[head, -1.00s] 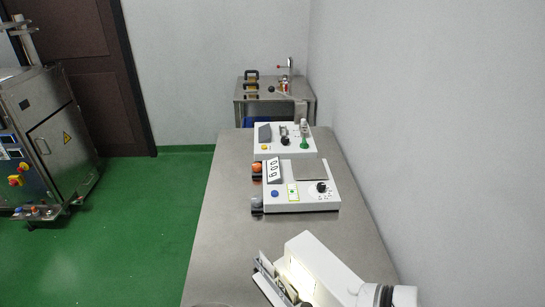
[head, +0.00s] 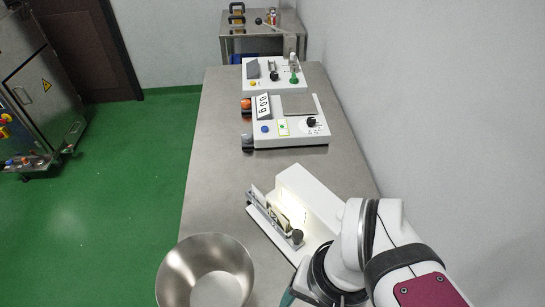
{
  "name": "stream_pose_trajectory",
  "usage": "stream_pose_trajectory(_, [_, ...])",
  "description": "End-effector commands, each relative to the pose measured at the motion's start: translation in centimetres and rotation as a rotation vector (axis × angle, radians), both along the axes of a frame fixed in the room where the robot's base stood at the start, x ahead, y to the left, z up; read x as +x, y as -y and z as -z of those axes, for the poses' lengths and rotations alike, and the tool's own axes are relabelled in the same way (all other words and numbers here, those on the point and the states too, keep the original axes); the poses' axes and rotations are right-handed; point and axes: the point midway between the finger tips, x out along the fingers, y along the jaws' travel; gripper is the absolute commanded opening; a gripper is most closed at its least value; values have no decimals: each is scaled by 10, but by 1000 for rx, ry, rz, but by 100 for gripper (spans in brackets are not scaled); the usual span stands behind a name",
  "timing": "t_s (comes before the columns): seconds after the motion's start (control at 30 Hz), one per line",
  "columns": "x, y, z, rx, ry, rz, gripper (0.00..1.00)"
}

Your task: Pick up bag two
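A white bag holder (head: 318,207) with a lit slot stands on the steel table in the head view. Several thin, pale upright pieces that look like teabags (head: 284,216) sit in its metal rack, along its left side. They overlap, and I cannot tell which one is bag two. My arm reaches in from the lower right, with its wrist just in front of the holder, covering part of the holder's near end. A teal part of my arm's end shows at the bottom edge. My gripper's fingers are out of view.
A steel bowl (head: 205,272) stands at the near left of the table (head: 222,180). A white scale (head: 290,123) and another white device (head: 273,75) stand farther back. A grey wall (head: 420,100) runs close along the right. The table's middle left is clear.

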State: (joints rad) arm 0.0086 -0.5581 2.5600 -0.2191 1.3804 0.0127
Motion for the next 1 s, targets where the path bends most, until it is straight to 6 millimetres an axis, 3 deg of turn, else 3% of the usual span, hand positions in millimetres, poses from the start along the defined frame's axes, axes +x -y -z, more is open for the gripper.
stream_pose_trajectory(0.13, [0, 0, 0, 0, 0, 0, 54])
stream_pose_trajectory(0.4, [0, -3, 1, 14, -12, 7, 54])
stream_pose_trajectory(0.47, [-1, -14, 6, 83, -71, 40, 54])
stream_pose_trajectory(0.57, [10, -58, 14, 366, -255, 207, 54])
stream_pose_trajectory(0.63, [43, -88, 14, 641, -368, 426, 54])
stream_pose_trajectory(0.73, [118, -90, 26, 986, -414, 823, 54])
stream_pose_trajectory(0.83, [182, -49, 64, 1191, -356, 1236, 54])
stream_pose_trajectory(0.9, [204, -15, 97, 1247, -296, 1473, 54])
stream_pose_trajectory(1.0, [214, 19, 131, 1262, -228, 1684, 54])
